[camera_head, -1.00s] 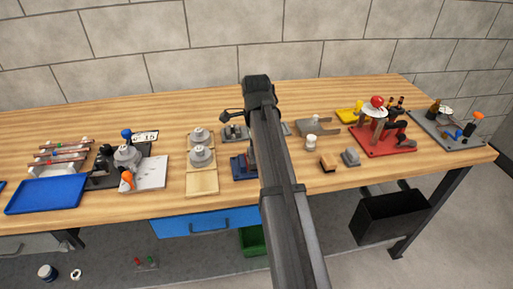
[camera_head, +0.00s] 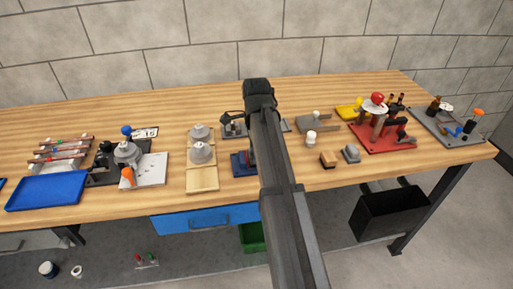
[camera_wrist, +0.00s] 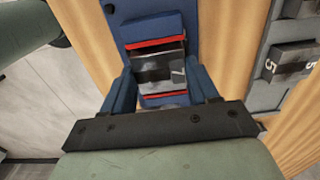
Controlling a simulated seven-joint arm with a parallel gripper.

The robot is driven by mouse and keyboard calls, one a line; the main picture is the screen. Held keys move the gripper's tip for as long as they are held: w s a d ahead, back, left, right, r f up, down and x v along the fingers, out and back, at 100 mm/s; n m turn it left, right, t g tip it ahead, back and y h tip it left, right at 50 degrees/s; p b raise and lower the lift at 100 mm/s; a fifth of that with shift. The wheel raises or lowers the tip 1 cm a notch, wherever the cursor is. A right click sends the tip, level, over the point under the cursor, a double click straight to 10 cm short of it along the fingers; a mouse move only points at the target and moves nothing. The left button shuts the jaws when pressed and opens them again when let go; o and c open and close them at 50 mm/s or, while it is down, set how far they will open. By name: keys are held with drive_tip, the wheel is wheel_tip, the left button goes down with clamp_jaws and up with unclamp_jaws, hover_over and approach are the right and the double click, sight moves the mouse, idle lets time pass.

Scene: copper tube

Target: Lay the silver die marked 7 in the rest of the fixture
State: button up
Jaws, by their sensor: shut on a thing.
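The silver die marked 7 (camera_wrist: 162,70) is in the middle of the wrist view, between the fingers of my gripper (camera_wrist: 161,88). My gripper is shut on it. Red strips show along its far and near edges. The blue fixture (camera_wrist: 147,28) lies beyond and around the die in the wrist view. I cannot tell whether the die touches the rest. In the head view the blue fixture (camera_head: 239,164) shows just left of my forearm, which hides my gripper and the die.
A grey rack with a die marked 5 (camera_wrist: 290,62) lies to the right in the wrist view. In the head view, a wooden board with grey knobbed weights (camera_head: 202,152) stands left of the fixture.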

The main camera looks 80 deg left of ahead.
drive_tip(key=shift+f, duration=0.2)
drive_tip(key=o, duration=1.5)
wheel_tip(320, 180, up, 14)
drive_tip(key=shift+f, duration=0.1)
drive_tip(key=shift+w, duration=0.1)
